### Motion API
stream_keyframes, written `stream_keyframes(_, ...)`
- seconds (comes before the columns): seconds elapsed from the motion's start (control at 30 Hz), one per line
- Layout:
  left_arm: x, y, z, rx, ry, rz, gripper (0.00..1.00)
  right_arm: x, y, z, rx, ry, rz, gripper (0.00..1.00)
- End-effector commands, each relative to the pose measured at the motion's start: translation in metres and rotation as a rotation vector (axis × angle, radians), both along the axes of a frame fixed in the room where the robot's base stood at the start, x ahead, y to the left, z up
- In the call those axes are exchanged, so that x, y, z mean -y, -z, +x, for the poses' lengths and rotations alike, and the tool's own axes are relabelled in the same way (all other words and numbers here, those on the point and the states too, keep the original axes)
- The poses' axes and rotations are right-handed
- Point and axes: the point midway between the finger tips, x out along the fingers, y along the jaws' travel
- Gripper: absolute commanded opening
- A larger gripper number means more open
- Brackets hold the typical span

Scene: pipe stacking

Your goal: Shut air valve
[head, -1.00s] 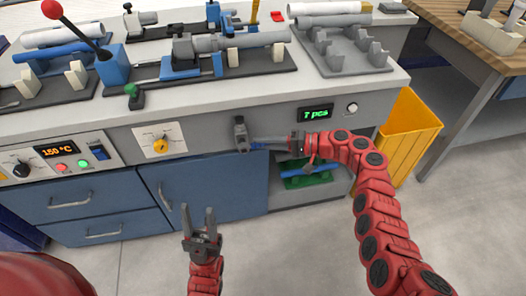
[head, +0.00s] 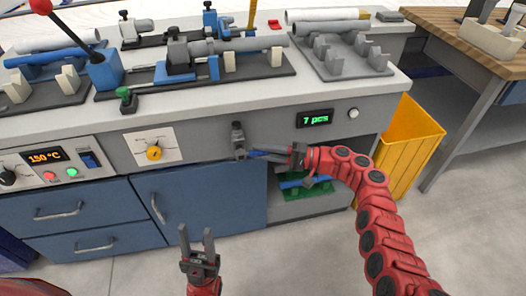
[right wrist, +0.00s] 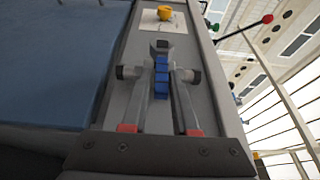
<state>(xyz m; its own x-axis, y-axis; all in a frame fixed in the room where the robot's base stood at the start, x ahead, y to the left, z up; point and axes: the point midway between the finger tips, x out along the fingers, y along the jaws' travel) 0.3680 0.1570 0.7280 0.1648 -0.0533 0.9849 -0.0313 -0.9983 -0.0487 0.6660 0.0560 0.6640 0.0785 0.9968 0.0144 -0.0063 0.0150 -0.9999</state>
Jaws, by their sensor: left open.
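The air valve is a grey fitting (head: 238,137) on the bench's front panel, right of the yellow knob. Its blue handle (head: 260,154) points right in the head view. My right gripper (head: 262,153) reaches in from the right at the handle. In the right wrist view the blue handle (right wrist: 161,80) lies between the two fingers of my right gripper (right wrist: 161,74), with a narrow gap on each side. That gripper looks open around it. My left gripper (head: 197,243) is open and empty, low in front of the blue cabinet door.
A yellow knob (head: 154,153) on a white plate and a "7 pcs" display (head: 314,118) flank the valve. Below right is an open shelf with a green tray (head: 303,190). A yellow bin (head: 412,150) stands at the right. The floor in front is clear.

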Motion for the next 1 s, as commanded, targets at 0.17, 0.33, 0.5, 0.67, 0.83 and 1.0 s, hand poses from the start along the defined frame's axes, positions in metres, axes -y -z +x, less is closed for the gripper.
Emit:
stream_keyframes(0.17, 0.000, 0.000, 0.000, 0.000, 0.000, 0.000, 0.47, 0.000, 0.000, 0.000, 0.001, 0.000, 0.000, 0.49)
stream_keyframes(0.33, 0.000, 0.000, 0.000, 0.000, 0.000, 0.000, 0.47, 0.000, 0.000, 0.000, 0.001, 0.000, -0.001, 0.49)
stream_keyframes(0.5, 0.000, -0.002, 0.000, 0.000, 0.000, 0.000, 0.47, 0.009, -0.001, 0.000, 0.002, 0.003, 0.000, 0.49)
stream_keyframes(0.67, 0.000, -0.006, 0.000, 0.000, 0.000, 0.000, 0.47, 0.040, -0.001, -0.002, 0.001, 0.003, -0.002, 0.49)
stream_keyframes(0.83, 0.000, -0.010, 0.000, 0.000, 0.000, 0.000, 0.47, 0.086, 0.001, -0.006, 0.000, 0.003, -0.003, 0.49)
stream_keyframes(1.0, 0.000, -0.011, 0.000, 0.000, 0.000, 0.000, 0.47, 0.129, 0.001, -0.010, 0.000, 0.000, -0.003, 0.49)
